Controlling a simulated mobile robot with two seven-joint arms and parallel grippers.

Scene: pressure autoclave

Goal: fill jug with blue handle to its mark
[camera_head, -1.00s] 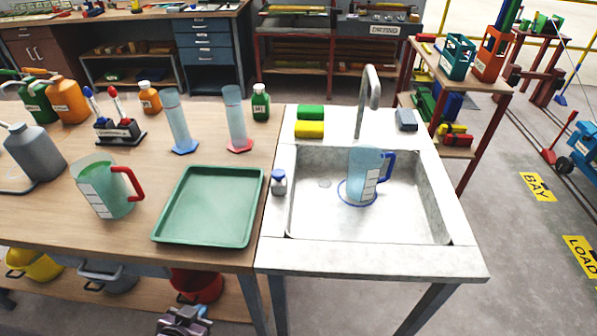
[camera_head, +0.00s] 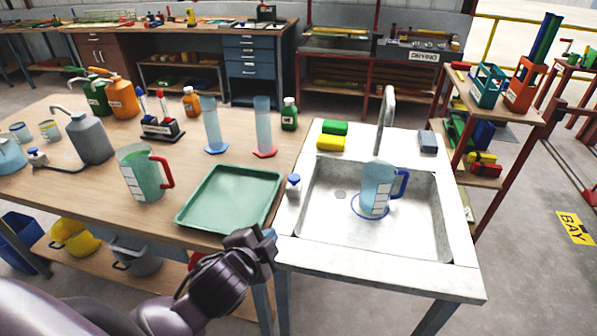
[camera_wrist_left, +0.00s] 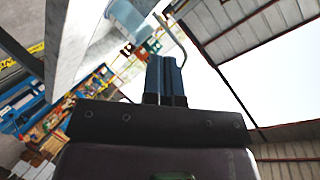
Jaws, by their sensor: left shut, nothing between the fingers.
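The jug with the blue handle (camera_head: 376,190) stands upright in the sink (camera_head: 330,217), inside a blue ring on the basin floor. Its handle points right and a white label strip is on its side. I cannot tell its liquid level. The grey tap (camera_head: 387,118) arches up behind it. A small blue-topped knob (camera_head: 293,185) stands on the sink's left rim. My left gripper (camera_head: 267,236) is in front of the counter, near the tray's front right corner and left of the sink. Its fingers (camera_wrist_left: 166,78) are together and empty in the left wrist view. My right gripper is out of view.
A green tray (camera_head: 232,198) and a red-handled jug (camera_head: 143,175) stand on the wooden bench left of the sink. Two measuring cylinders (camera_head: 214,127) stand behind. Green and yellow sponges (camera_head: 331,143) lie behind the basin. The sink's front rim is clear.

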